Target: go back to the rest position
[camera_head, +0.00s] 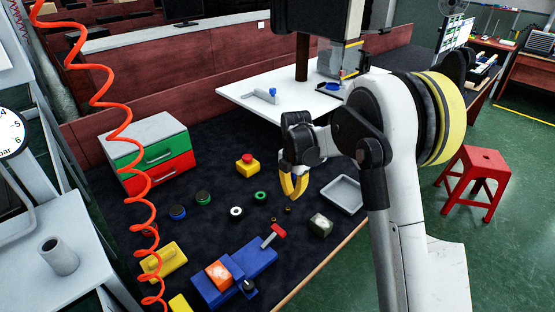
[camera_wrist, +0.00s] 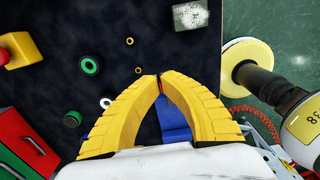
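My gripper (camera_head: 293,197) has yellow fingers and hangs above the dark mat on the workbench, in the middle of the head view. In the wrist view its fingertips (camera_wrist: 159,77) come together, and only the mat and part of a blue vise show between the fingers. I see nothing held. My white arm comes in from the right of the head view. The small gap between the gripper and the mat is hard to judge.
On the mat (camera_head: 330,248) lie a blue vise (camera_head: 258,258), a grey tray (camera_head: 357,207), a grey block (camera_head: 320,225), several small rings and a yellow box with a red button (camera_head: 247,166). A drawer cabinet (camera_head: 150,152) stands left. An orange coiled hose (camera_head: 128,150) hangs left.

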